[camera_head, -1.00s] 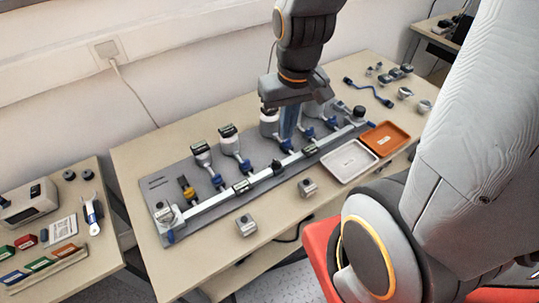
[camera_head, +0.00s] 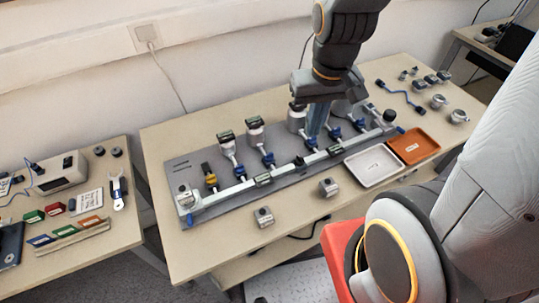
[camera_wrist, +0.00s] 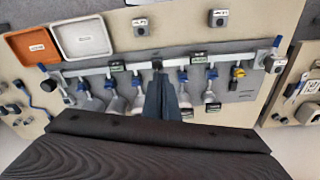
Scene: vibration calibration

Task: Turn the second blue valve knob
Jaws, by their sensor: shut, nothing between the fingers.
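A row of blue valve knobs runs along a white rail (camera_head: 228,189) on a grey board (camera_head: 180,165). From the left in the head view are a first blue knob (camera_head: 240,172) and a second blue knob (camera_head: 268,160), with more towards the right. In the wrist view the row is reversed, with blue knobs (camera_wrist: 211,74) and (camera_wrist: 182,77) right of my fingers. My gripper (camera_head: 314,134) points down over the middle of the row, shut and empty. Its fingers (camera_wrist: 160,80) hide part of the row. I cannot tell whether they touch a knob.
A yellow knob (camera_head: 210,180) sits at the row's left end. Gauges and bottles stand behind the knobs. A white tray (camera_head: 374,181) and an orange tray (camera_head: 430,150) lie at the right. Two small grey blocks, (camera_head: 264,217) and (camera_head: 328,187), stand on the table in front.

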